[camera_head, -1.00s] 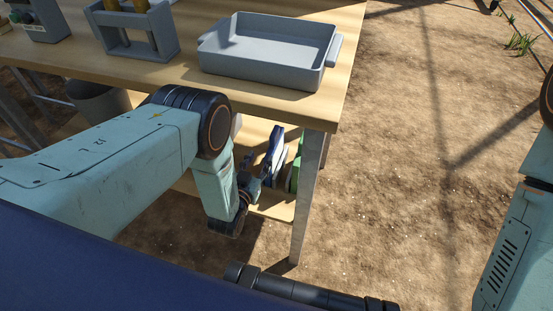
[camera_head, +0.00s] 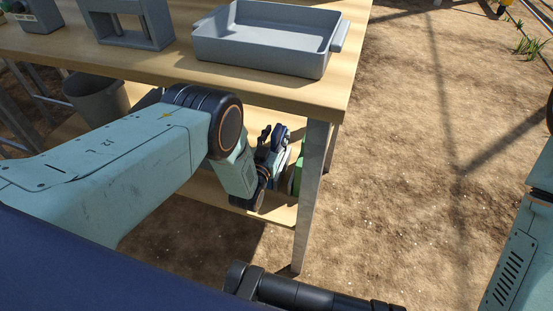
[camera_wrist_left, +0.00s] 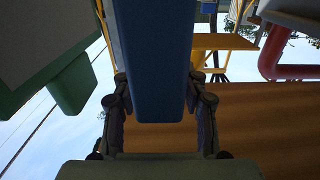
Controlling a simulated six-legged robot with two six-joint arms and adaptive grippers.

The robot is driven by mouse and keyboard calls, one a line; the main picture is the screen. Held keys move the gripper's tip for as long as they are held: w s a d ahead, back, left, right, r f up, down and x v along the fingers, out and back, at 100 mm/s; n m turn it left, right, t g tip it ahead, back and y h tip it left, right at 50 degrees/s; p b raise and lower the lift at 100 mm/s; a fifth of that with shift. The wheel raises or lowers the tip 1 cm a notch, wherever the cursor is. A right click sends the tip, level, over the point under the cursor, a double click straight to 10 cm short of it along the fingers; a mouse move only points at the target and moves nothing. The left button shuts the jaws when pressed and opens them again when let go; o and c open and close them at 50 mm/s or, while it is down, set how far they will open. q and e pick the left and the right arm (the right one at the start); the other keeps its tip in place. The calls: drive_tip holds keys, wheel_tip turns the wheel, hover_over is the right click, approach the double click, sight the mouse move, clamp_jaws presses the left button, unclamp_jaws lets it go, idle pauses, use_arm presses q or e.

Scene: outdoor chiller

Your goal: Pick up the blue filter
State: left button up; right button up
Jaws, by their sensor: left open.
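The blue filter (camera_wrist_left: 155,60) stands between the two fingers of my left gripper (camera_wrist_left: 160,110) in the left wrist view. The fingers are open, one on each side of its near end, and I cannot tell whether either touches it. In the head view my left gripper (camera_head: 269,142) reaches onto the shelf under the table. It hides most of the blue filter (camera_head: 281,132) there.
A green object (camera_head: 297,175) stands right beside the filter, near the metal table leg (camera_head: 311,200). The wooden tabletop (camera_head: 285,92) is above, with a grey tray (camera_head: 262,52) on it. A grey bin (camera_head: 100,100) is farther left. Bare ground to the right is free.

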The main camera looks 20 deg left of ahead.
use_arm(q)
drive_tip(key=shift+w, duration=0.3)
drive_tip(key=shift+c, duration=0.3)
clamp_jaws()
